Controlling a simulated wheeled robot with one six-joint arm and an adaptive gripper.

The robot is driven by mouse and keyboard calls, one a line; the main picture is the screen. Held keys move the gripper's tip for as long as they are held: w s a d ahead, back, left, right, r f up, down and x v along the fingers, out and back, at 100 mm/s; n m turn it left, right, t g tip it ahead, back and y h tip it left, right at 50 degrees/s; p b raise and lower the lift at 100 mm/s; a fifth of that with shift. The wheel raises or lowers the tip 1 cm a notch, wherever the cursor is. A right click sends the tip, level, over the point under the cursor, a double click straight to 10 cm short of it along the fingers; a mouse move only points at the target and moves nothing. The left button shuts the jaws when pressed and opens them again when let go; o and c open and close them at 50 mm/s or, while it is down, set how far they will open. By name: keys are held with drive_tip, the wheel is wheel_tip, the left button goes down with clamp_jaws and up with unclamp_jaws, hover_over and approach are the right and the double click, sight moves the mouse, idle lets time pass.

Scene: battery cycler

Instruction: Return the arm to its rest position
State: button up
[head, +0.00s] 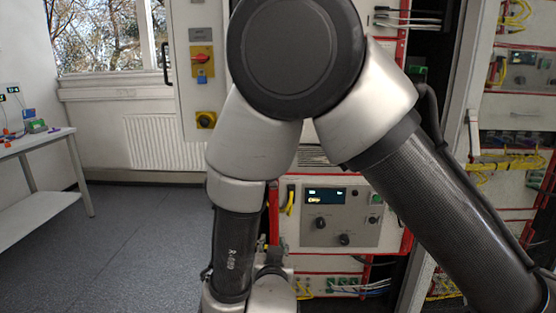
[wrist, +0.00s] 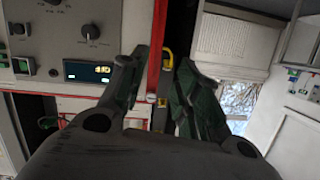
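My arm (head: 290,60) fills the middle of the head view, its elbow joint high and its links running down to both sides. My gripper (wrist: 160,75) shows in the wrist view with its two dark fingers apart and nothing held between them. Behind the fingers lie a red frame edge and a yellow cable (wrist: 167,60). The fingertips are not clearly seen in the head view.
Red-edged equipment racks (head: 520,75) with cables stand at the right. A table (head: 35,145) with small devices stands at the left. The grey floor (head: 110,240) between is clear.

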drive_tip(key=w+d+r+g+y, duration=0.4)
drive_tip(key=w+d+r, duration=0.1)
drive_tip(key=w+r, duration=0.25)
drive_tip(key=s+d+r+n+g, duration=0.1)
drive_tip(key=s+d+r+g, duration=0.1)
drive_tip(key=d+r, duration=0.45)
drive_tip(key=s+d+r+g+h, duration=0.2)
drive_tip(key=s+d, duration=0.8)
drive_tip(key=d, duration=0.3)
drive_tip(key=s+d+r+g+h, duration=0.2)
drive_tip(key=s+d+r, duration=0.1)
drive_tip(key=s+d, duration=0.8)
drive_tip(key=d, duration=0.2)
drive_tip(key=shift+d+r+n+g, duration=0.2)
drive_tip(key=shift+d+n+g, duration=0.1)
drive_tip(key=shift+g, duration=0.1)
drive_tip(key=shift+a, duration=0.15)
